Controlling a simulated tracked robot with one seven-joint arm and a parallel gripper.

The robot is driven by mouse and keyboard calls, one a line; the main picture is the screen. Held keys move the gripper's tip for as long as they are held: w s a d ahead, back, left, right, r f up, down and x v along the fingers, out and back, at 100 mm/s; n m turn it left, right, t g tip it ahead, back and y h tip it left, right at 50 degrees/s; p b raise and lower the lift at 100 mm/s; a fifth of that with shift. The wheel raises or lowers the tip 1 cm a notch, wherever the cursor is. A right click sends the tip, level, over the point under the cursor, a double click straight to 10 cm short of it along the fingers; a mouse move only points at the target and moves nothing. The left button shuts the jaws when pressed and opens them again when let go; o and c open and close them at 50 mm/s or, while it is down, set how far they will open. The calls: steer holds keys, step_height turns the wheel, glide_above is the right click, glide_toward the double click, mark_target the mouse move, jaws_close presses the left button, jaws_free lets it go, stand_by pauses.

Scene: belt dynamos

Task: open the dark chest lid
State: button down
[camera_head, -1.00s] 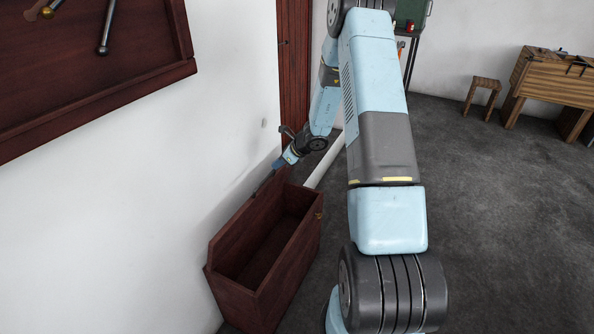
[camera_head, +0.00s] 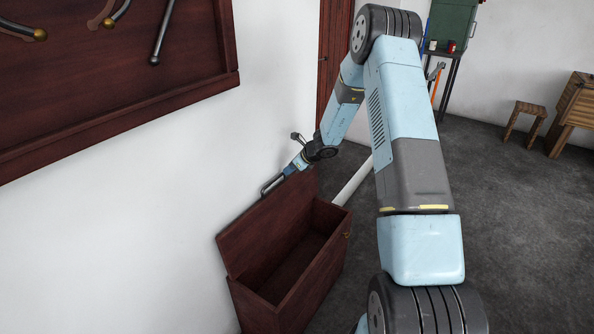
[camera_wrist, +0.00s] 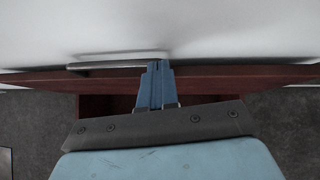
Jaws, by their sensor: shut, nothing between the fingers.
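The dark red-brown chest (camera_head: 318,268) stands on the floor against the white wall, and its empty inside shows. Its lid (camera_head: 265,226) is raised and stands steeply up on the wall side. A metal bar handle (camera_head: 272,185) sits along the lid's upper edge. My gripper (camera_head: 287,172) is at that upper edge, near the handle's far end. In the wrist view my gripper (camera_wrist: 158,64) is shut, its fingertips by the end of the grey handle (camera_wrist: 120,65) and over the lid's edge (camera_wrist: 235,75). Whether the fingertips touch the lid cannot be told.
A dark wooden wall board (camera_head: 110,110) with hanging tools is at upper left. A white pipe (camera_head: 352,182) runs behind the chest. A green cabinet (camera_head: 454,22), a stool (camera_head: 524,121) and a wooden bench (camera_head: 576,112) stand farther back. The grey floor at right is clear.

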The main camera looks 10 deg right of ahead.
steer(key=shift+d+r, duration=0.1)
steer(key=w+a+r+v, duration=0.1)
steer(key=w+r+v, duration=0.1)
steer(key=v, duration=1.1)
steer(key=s+a+r+n+g+h, duration=0.1)
steer(key=s+a+r+n, duration=0.2)
steer(key=s+r+n, duration=0.6)
steer(key=s+a+r+n+h, duration=0.1)
steer(key=s+a+r+n, duration=0.3)
steer(key=s+r, duration=0.75)
steer(key=s+d+r+n+h, duration=0.1)
steer(key=s+n, duration=0.3)
steer(key=s, duration=0.4)
steer(key=s+d+r+n+h, duration=0.2)
steer(key=s+r+n, duration=0.1)
steer(key=s, duration=0.5)
steer(key=s+d+r+n+t+h, duration=0.1)
steer(key=s+d+r+n, duration=0.1)
steer(key=s+n, duration=0.4)
steer(key=s+r, duration=0.1)
steer(key=s, duration=0.2)
steer(key=shift+d+h, duration=0.25)
steer(key=shift+h, duration=0.05)
